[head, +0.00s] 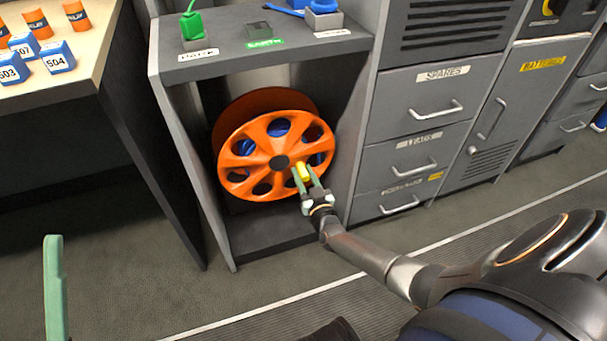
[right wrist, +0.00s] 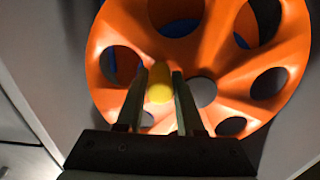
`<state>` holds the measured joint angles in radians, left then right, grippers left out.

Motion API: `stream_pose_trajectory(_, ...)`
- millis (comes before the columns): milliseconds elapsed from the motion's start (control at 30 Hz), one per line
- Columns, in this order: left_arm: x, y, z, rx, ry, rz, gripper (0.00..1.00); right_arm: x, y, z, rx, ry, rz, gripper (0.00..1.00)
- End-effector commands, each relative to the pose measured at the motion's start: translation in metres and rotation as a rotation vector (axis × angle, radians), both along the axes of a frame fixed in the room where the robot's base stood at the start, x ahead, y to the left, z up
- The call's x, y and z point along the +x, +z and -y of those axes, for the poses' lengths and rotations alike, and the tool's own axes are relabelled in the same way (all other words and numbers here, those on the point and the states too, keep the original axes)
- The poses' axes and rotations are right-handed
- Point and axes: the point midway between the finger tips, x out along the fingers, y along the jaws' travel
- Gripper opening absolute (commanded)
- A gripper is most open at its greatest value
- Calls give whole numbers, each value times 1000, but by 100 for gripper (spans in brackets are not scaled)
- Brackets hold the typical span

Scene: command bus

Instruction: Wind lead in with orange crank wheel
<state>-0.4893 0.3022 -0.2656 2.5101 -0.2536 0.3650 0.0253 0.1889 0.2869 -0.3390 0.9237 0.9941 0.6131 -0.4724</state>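The orange crank wheel (head: 262,176) stands upright in the open bay of a grey cabinet, with round holes around a dark hub. Blue lead shows behind it through the holes. A yellow crank knob (head: 302,173) sticks out at the wheel's lower right. My right gripper (head: 305,172) has a green finger on each side of this knob. In the right wrist view the yellow knob (right wrist: 159,84) fills the gap between the fingertips, which look closed on it. Of my left gripper (head: 54,288) only one green finger shows at the lower left, away from the wheel.
The bay's side walls and floor (head: 265,232) surround the wheel closely. A shelf (head: 220,65) above holds a green plug (head: 191,25) and a blue plug (head: 322,8). Grey drawers (head: 415,105) stand at the right. A desk (head: 85,75) with blue and orange blocks is at the left.

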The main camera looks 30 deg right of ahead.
Motion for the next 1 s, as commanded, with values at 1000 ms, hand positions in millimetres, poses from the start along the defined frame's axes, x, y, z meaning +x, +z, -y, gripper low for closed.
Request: stream_pose_trajectory(1000,0,0,0,3,0,0,50,-1,-1,0,1,-1,0,0)
